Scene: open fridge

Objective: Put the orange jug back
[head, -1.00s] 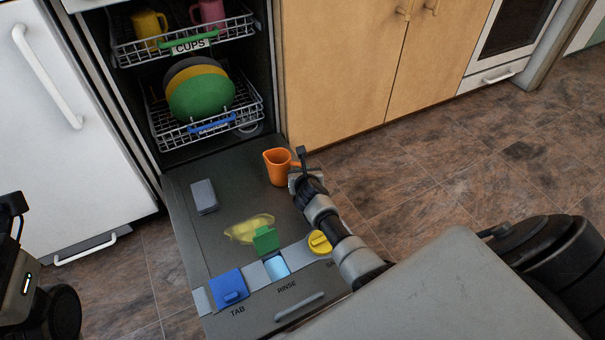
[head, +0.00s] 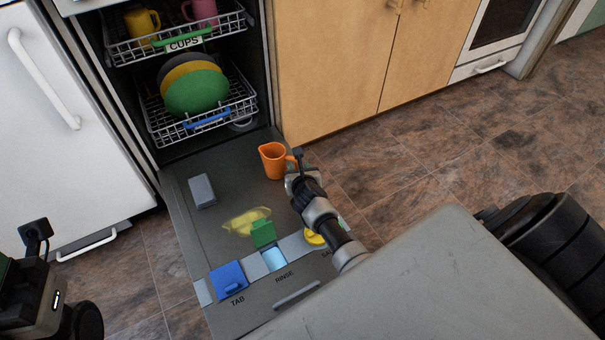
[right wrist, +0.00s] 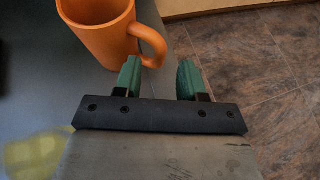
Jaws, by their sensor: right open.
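The orange jug (head: 272,163) stands upright on the lowered dishwasher door, near its right edge, its handle turned to the right. It also shows in the right wrist view (right wrist: 92,42). My right gripper (head: 297,160) is beside the handle. In the right wrist view its green fingers (right wrist: 160,72) are apart and empty. The handle is just ahead of the left finger, and I cannot tell whether they touch. My left gripper (head: 36,232) is partly in view at the left edge, away from the jug; its jaws are unclear.
The racks hold plates (head: 197,92), a yellow cup (head: 142,22) and a pink cup (head: 203,10). A grey block (head: 202,190), a yellow spill (head: 245,221) and a green flap (head: 263,234) are on the door. Cabinets (head: 345,70) stand to the right.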

